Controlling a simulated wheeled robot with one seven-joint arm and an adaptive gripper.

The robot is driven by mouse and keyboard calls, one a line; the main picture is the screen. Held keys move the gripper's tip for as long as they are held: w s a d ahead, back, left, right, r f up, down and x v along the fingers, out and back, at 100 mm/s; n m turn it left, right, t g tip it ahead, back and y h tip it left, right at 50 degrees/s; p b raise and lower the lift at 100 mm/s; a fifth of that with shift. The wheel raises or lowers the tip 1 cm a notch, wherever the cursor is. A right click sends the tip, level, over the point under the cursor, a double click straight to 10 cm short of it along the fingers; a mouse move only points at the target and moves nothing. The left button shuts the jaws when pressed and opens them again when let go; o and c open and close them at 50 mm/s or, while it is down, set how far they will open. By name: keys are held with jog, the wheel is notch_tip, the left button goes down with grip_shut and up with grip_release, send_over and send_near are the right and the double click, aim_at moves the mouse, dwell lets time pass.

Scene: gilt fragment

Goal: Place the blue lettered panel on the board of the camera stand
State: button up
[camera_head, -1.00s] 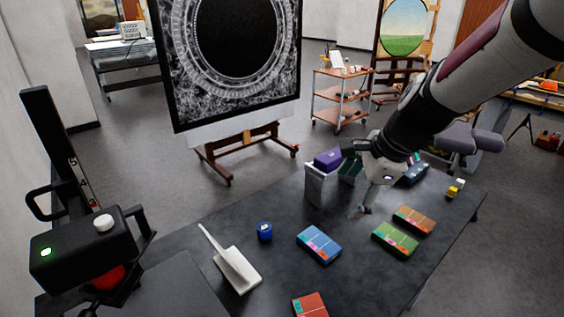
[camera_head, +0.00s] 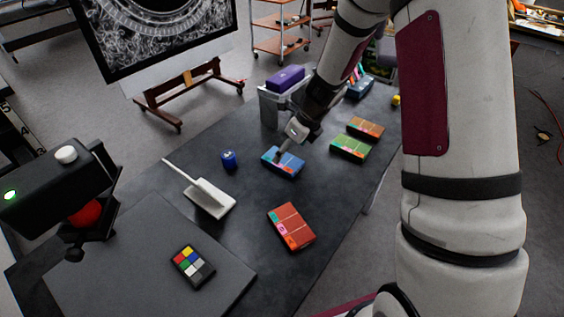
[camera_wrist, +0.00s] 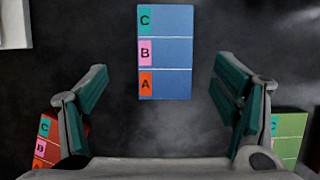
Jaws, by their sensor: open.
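The blue lettered panel (camera_head: 288,163) lies flat on the dark table, with coloured tabs along one edge. In the wrist view the blue panel (camera_wrist: 172,50) shows tabs C, B and A and lies ahead, between the lines of the two fingers. My gripper (camera_head: 281,153) is open and empty, pointing down over the panel; its spread fingers show in the wrist view (camera_wrist: 162,78). I cannot tell its exact height. The camera stand's grey board (camera_head: 110,255) is at lower left, under the black camera (camera_head: 55,185), with a colour chart (camera_head: 193,265) on it.
A red panel (camera_head: 291,226), a green panel (camera_head: 350,148) and an orange-brown panel (camera_head: 366,127) lie around the blue one. A white paddle-like object (camera_head: 210,199) and blue jar (camera_head: 229,159) lie left. A purple block (camera_head: 285,78) tops a grey box (camera_head: 272,110).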

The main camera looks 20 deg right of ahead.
aim_at(283, 160)
jog(key=shift+w+x, duration=0.15)
jog(key=shift+x, duration=1.4)
jog(key=shift+w+x, duration=0.2)
jog(key=shift+x, duration=1.35)
jog(key=shift+d+r, duration=0.1)
jog(key=shift+d, duration=0.05)
jog(key=shift+c, duration=0.3)
jog(key=c, duration=1.3)
